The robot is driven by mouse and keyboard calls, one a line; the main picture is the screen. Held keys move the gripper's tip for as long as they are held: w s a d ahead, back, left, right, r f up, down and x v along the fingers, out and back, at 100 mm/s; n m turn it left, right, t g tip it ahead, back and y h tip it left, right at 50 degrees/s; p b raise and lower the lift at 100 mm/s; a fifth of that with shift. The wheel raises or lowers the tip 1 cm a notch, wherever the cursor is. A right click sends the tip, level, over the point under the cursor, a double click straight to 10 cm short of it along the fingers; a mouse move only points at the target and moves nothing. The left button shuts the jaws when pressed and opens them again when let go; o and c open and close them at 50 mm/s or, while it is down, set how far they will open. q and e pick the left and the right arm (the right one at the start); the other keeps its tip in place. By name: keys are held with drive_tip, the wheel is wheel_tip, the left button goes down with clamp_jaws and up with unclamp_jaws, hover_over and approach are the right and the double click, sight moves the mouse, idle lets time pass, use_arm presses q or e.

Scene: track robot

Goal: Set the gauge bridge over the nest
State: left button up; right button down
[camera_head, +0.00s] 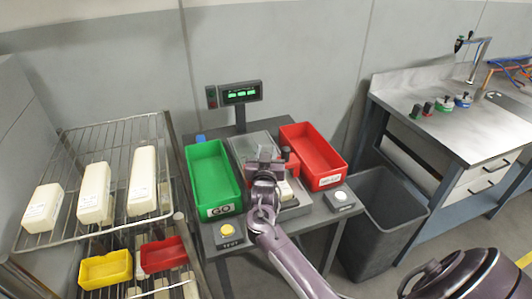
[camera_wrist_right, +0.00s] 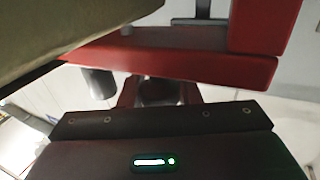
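My right gripper (camera_head: 266,172) is above the middle of the small grey bench, between the green bin and the red bin. A grey metal piece (camera_head: 262,152) shows at its tip; I cannot tell if it is held or is part of the gripper. A dark red upright part (camera_head: 287,155) stands just right of the gripper. A cream block (camera_head: 285,190) lies in the central fixture (camera_head: 297,204), which I take for the nest. My arm hides part of it. The right wrist view shows a close red part (camera_wrist_right: 180,60) and an olive surface (camera_wrist_right: 60,35), neither clearly identifiable. My left gripper is not in view.
The green bin (camera_head: 212,172) stands left and the red bin (camera_head: 313,155) right. A lit display (camera_head: 241,93) rises behind. Buttons (camera_head: 229,233) (camera_head: 341,200) sit at the front. A wire rack (camera_head: 100,130) holds cream blocks at left. A grey waste bin (camera_head: 376,225) stands right.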

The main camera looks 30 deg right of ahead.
drive_tip(key=c, duration=1.3)
unclamp_jaws()
drive_tip(key=shift+s+f, duration=0.15)
drive_tip(key=shift+c, duration=0.2)
drive_tip(key=shift+o, duration=1.2)
drive_tip(key=shift+s, duration=0.1)
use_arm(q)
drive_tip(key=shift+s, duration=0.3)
use_arm(e)
drive_tip(key=shift+o, duration=0.2)
drive_tip(key=shift+a, duration=0.1)
drive_tip(key=shift+s+a, duration=0.2)
drive_tip(key=shift+s, duration=0.1)
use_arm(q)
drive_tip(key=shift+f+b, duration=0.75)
use_arm(e)
drive_tip(key=v, duration=0.7)
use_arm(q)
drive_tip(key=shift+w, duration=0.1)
